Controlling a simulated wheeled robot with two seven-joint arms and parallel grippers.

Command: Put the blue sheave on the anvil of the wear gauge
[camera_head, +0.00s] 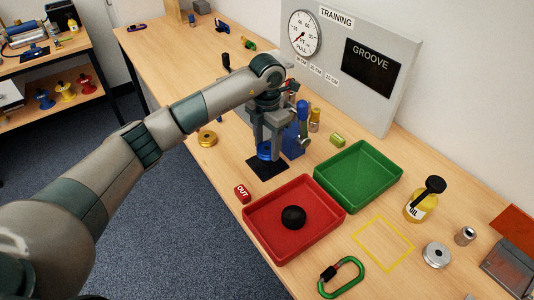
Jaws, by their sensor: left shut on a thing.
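My left arm reaches in from the left, and its gripper (267,146) points down at the bench, shut on the blue sheave (264,154). The sheave is just above or on a black square pad (267,170); I cannot tell whether it touches. A blue upright device (294,142), which looks like the wear gauge, stands just right of and behind the gripper, partly hidden by it. I cannot make out its anvil. A panel with a dial and a dark "GROOVE" display (371,67) stands behind. My right gripper is not in view.
A red tray (256,239) holding a black round part (293,217) and an empty green tray (385,199) lie in front. A red "OUT" tag (242,194), a gold sheave (207,138), an oil bottle (421,207) and a green carabiner (342,279) are nearby.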

